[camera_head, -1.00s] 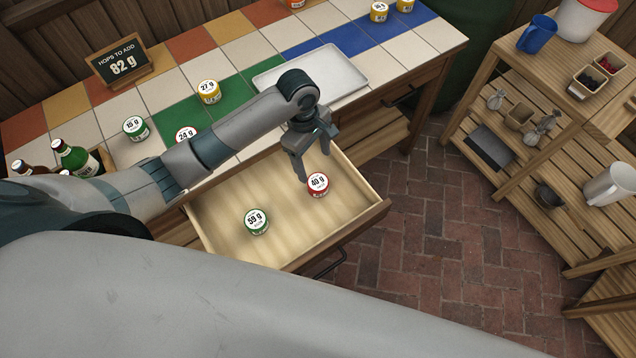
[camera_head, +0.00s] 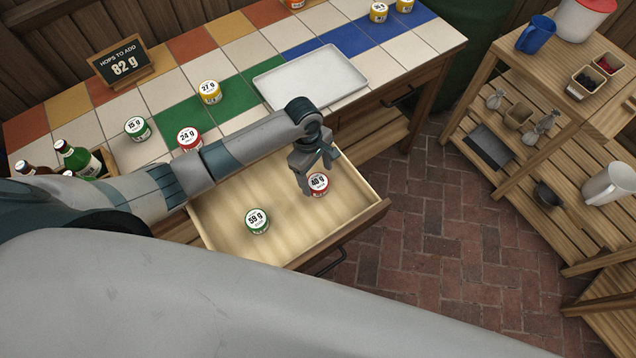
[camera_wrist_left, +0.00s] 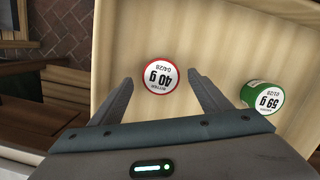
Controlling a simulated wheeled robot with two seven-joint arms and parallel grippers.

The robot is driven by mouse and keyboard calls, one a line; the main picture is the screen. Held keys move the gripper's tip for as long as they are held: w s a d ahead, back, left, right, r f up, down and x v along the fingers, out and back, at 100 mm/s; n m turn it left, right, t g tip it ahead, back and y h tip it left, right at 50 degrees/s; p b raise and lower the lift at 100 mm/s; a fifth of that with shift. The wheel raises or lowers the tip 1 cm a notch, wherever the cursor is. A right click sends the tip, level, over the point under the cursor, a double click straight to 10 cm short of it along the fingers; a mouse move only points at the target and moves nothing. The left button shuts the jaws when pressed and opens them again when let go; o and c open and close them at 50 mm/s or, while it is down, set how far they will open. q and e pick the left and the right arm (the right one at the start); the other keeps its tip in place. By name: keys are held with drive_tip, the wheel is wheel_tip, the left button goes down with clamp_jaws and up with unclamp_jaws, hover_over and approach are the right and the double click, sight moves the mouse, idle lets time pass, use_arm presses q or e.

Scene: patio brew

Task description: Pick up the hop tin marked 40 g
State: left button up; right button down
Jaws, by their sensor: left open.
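The hop tin marked 40 g (camera_head: 318,185) has a red rim and a white lid. It stands in the open wooden drawer (camera_head: 300,245), toward its right side. My left gripper (camera_head: 314,186) is open just above it, overlapping part of it in the head view. In the left wrist view the 40 g tin (camera_wrist_left: 160,74) appears between the tips of the two open fingers (camera_wrist_left: 160,88), with no contact visible. My right gripper is not in view.
A green tin marked 59 g (camera_head: 257,221) stands in the same drawer, left of the 40 g tin. On the tiled counter are a red 24 g tin (camera_head: 189,138), a green tin (camera_head: 137,129), a yellow tin (camera_head: 210,92), a metal tray (camera_head: 311,78) and a sign reading 82 g (camera_head: 122,66).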

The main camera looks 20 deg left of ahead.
sight(318, 181)
use_arm(q)
drive_tip(key=shift+s+d+f, duration=0.1)
drive_tip(key=shift+f, duration=0.85)
drive_tip(key=shift+s+d+f, duration=0.1)
drive_tip(key=shift+f, duration=0.8)
drive_tip(key=shift+c, duration=0.4)
drive_tip(key=c, duration=1.1)
